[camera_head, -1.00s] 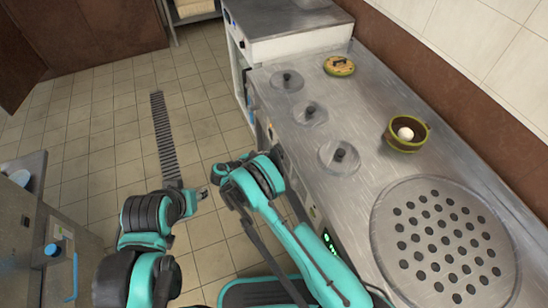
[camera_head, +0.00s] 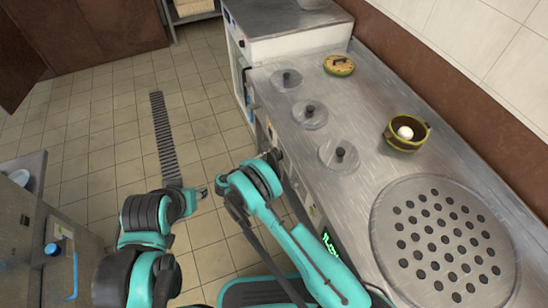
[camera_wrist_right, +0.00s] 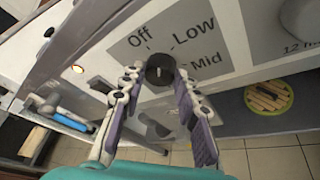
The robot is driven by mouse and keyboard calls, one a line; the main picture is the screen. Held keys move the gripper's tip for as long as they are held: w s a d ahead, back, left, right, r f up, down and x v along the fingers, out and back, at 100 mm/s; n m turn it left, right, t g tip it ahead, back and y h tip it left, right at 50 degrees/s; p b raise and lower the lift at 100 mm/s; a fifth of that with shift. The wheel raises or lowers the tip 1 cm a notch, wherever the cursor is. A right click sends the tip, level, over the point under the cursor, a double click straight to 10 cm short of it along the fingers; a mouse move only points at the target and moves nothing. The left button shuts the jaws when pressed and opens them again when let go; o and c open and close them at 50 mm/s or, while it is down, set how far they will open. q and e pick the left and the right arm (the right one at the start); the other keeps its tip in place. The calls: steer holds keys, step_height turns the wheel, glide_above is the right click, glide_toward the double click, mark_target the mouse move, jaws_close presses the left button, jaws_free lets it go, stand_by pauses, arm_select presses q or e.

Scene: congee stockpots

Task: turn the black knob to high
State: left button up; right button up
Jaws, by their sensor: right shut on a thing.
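The black knob (camera_wrist_right: 160,70) is on the grey control panel in the right wrist view, with the printed words Off, Low and Mid around it. My right gripper (camera_wrist_right: 158,78) is shut on the knob, with a finger on each side. A small light mark shows on the knob, but I cannot tell which word it points to. No High label is visible. In the head view my right gripper (camera_head: 274,156) is at the counter's front face, and the knob is hidden there. My left gripper (camera_head: 202,193) hangs over the floor, away from the counter; its jaws are too small to read.
The steel counter (camera_head: 360,190) carries several round lids, a green-rimmed pot (camera_head: 405,135) with a white ball-like thing in it, and a perforated round plate (camera_head: 440,240). Another knob (camera_wrist_right: 300,18) is at the right of the panel. Tiled floor lies open to the left.

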steer(key=o, duration=1.2)
steer(key=shift+c, duration=0.2)
steer(key=v, duration=0.7)
steer(key=shift+s+a, duration=0.2)
steer(key=shift+r, duration=0.1)
